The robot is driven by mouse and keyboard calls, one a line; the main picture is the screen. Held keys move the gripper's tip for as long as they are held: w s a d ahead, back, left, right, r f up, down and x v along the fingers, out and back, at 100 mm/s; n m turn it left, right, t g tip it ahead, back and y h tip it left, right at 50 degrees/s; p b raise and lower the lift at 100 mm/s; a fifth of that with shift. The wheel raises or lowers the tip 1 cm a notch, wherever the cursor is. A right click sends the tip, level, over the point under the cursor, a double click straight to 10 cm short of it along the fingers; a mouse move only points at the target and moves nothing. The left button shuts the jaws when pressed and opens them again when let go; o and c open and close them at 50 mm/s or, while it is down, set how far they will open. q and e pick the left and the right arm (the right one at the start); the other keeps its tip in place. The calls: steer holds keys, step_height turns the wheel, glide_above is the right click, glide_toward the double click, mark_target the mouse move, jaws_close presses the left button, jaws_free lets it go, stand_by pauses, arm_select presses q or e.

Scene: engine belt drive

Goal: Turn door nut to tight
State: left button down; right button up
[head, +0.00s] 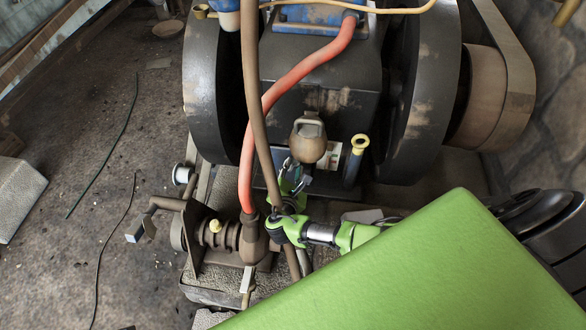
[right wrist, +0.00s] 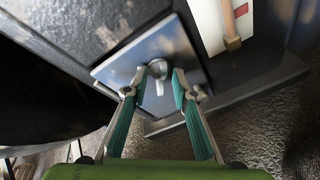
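The door nut (right wrist: 159,70), a small rounded metal knob with a pale tab pointing down, sits on a square grey metal door plate (right wrist: 178,44) in the right wrist view. My right gripper (right wrist: 159,76) has its two teal fingers spread on either side of the nut. A gap shows between the right finger and the nut; whether the left finger touches it I cannot tell. In the head view my right gripper (head: 296,172) is small and partly hidden at the engine's front. The nut cannot be made out there. My left gripper is not in view.
A brown pipe (head: 257,95) and a red hose (head: 295,75) run down close to my right arm. Large black flywheels (head: 430,95) flank the engine. A brown cup-shaped fitting (head: 308,143) is just above the gripper. Open floor (head: 90,130) lies to the left.

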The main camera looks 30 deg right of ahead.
jaws_close()
